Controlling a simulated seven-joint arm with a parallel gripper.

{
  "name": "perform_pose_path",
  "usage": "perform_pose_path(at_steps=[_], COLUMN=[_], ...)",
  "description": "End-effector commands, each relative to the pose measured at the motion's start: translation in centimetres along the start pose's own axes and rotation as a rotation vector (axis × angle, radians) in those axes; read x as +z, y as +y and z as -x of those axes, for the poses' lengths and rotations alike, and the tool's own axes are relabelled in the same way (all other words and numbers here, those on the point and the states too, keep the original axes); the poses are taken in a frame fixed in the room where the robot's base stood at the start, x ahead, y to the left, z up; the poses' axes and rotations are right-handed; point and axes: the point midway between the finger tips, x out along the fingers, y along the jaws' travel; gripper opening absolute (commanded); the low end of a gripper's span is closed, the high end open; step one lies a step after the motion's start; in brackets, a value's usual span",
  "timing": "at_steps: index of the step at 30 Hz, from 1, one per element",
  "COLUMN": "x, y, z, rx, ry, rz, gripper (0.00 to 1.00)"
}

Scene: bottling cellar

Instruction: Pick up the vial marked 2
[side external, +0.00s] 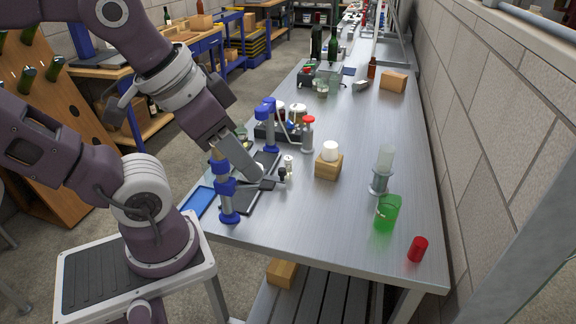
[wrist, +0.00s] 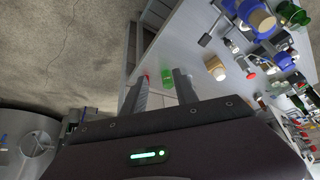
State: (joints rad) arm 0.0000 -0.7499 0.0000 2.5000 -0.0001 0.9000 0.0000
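My gripper (side external: 252,172) points down over the near left part of the steel bench, by the blue-and-grey stand. In the wrist view its two fingers (wrist: 161,88) are apart with nothing held between them. A small pale vial (side external: 289,162) stands just right of the fingertips. Beside it is a small dark-topped piece (side external: 282,174). A small pale vial-like item (wrist: 230,45) also shows right of the fingers in the wrist view. No number can be read on any vial, so I cannot tell which is marked 2.
A blue-and-grey stand (side external: 228,190) is close to my gripper. A wooden block (side external: 328,170) with a white top, a clear cylinder (side external: 382,172), a green glass (side external: 387,212) and a red cup (side external: 417,249) stand to the right. The bench's front middle is clear.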

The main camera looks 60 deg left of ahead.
Motion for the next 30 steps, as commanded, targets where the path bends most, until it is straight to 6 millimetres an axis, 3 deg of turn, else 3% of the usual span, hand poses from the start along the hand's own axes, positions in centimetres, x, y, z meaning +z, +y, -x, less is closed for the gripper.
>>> perform_pose_path(at_steps=[9, 11, 14, 20, 24, 30], x=[-0.3, -0.9, -2.7, -8.2, -12.3, -17.4], y=[0.0, 0.0, 0.0, -6.4, -11.7, -18.0], z=[0.4, 1.4, 4.7, 2.3, -0.1, -3.4], rx=[0.000, 0.000, 0.000, -0.179, -0.301, -0.427], ry=[0.003, 0.006, 0.009, -0.215, -0.424, -0.752], rz=[0.000, 0.000, 0.000, -0.394, -0.692, -1.057], gripper=[0.33, 0.33, 0.33, 0.33, 0.33, 0.33])
